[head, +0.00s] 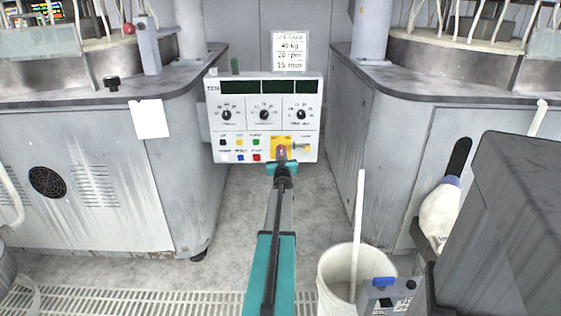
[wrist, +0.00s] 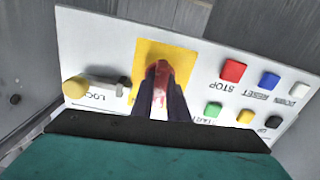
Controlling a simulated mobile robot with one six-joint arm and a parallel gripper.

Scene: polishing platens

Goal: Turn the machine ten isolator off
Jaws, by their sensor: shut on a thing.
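A white control panel (head: 263,115) hangs between two grey machines. At its lower right is a yellow plate (head: 275,142) with a red isolator handle (head: 281,149). In the wrist view, where the panel lettering is upside down, the yellow plate (wrist: 148,52) and red handle (wrist: 158,75) are close up. My gripper (head: 281,160) is at the panel, reaching from below. Its dark fingers (wrist: 160,92) are shut on the red handle, one on each side, and hide part of it. The handle's off and on markings cannot be read.
Beside the plate is a brass knob (wrist: 76,88) marked LOCK. On the other side are STOP (wrist: 233,70), START (wrist: 213,109) and other push buttons. Dials and dark displays are above. A white bucket (head: 340,272) stands right of my arm. The floor between the machines is clear.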

